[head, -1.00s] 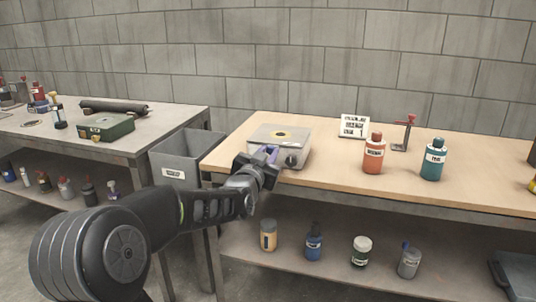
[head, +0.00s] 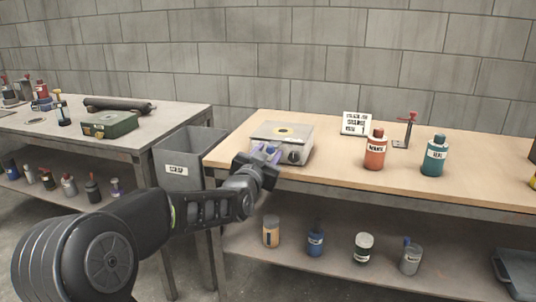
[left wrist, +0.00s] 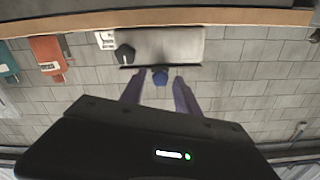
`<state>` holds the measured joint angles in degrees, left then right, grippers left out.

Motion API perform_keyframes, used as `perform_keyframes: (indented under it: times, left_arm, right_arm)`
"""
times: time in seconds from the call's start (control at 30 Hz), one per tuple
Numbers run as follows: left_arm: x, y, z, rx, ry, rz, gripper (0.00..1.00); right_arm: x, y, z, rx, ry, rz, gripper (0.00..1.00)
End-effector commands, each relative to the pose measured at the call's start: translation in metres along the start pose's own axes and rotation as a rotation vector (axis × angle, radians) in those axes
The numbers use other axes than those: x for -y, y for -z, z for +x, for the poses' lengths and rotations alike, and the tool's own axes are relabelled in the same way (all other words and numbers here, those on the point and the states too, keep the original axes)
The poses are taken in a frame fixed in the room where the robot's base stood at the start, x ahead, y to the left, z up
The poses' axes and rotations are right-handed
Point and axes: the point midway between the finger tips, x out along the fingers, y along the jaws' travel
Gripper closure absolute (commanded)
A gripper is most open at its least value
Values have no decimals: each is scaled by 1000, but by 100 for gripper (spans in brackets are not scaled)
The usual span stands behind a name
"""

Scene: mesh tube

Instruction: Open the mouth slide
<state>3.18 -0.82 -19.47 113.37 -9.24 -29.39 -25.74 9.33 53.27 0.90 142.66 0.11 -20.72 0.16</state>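A pale grey box (head: 297,133) with a yellow ring on top and a black knob on its front stands near the left end of the wooden bench. In the left wrist view the box (left wrist: 175,45) appears upside down, with the black knob (left wrist: 124,54), a dark strip along one edge and a small blue knob (left wrist: 160,77). I cannot tell which part is the mouth slide. My left gripper (head: 267,152) is at the box's front. In the left wrist view its purple fingers (left wrist: 158,91) are apart, with the blue knob between their tips and gaps at both sides. My right gripper is out of view.
An orange bottle (head: 375,152), a teal bottle (head: 434,158), a sign (head: 356,123) and a red-topped stand (head: 408,130) are right of the box. A grey bin (head: 183,160) stands between the tables. The left table holds a green case (head: 110,124) and a dark tube (head: 118,105).

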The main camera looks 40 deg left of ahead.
Motion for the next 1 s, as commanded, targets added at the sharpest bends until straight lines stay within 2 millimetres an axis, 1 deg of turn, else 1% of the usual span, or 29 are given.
perform_keyframes:
  times: [0.27,0.4,0.47,0.57,0.8,0.9,1.0]
  left_arm:
    - [0,0,0,0,0,0,57]
    - [1,0,-5,0,0,-1,57]
    - [1,1,-11,0,1,-2,57]
    - [1,2,-25,-1,1,-2,57]
    - [1,1,-64,-1,2,-2,57]
    - [1,1,-74,-1,1,-1,57]
    - [0,0,-78,0,0,0,57]
  right_arm:
    - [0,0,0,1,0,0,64]
    - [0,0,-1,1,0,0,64]
    - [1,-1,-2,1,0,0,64]
    - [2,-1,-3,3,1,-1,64]
    - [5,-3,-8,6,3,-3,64]
    - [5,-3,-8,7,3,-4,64]
    - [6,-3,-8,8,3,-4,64]
